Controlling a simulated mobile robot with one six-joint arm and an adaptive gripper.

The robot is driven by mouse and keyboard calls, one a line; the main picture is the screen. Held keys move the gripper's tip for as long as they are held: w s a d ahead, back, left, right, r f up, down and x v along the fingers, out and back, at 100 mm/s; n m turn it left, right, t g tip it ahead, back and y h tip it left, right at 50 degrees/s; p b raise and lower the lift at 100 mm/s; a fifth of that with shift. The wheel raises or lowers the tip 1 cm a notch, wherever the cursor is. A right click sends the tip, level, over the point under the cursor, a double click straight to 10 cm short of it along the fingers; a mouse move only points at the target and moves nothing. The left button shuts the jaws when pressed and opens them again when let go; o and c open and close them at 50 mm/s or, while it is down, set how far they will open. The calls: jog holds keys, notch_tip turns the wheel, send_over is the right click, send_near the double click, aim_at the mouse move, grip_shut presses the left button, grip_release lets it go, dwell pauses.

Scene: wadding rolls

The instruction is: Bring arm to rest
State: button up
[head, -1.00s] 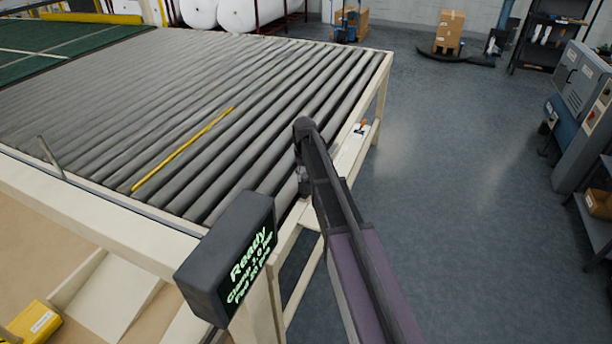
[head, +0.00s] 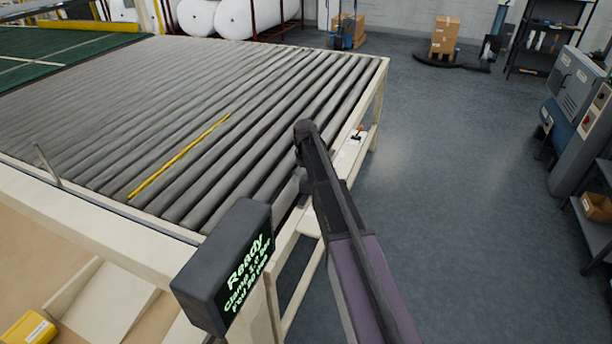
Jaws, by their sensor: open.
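My arm (head: 345,240) reaches up from the lower right of the head view, purple near the base and dark towards its far joint. That joint (head: 306,130) stands over the right edge of the roller table (head: 383,75) in the picture. The arm appears folded there, and a small part shows beneath it. My gripper and its fingers cannot be made out; the arm links seem to hide them. I see nothing held.
A dark display box (head: 225,265) reading "Ready" stands close left of my arm. A yellow strip (head: 180,157) lies across the rollers. White wadding rolls (head: 248,17) are at the back. Grey floor (head: 450,210) is open on the right, before a machine (head: 575,110) and shelves.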

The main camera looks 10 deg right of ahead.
jog(key=shift+s, duration=0.1)
jog(key=s+a+m, duration=0.1)
jog(key=s+m, duration=0.1)
jog(key=s, duration=2.8)
jog(key=shift+s+a, duration=0.15)
jog(key=shift+s, duration=0.15)
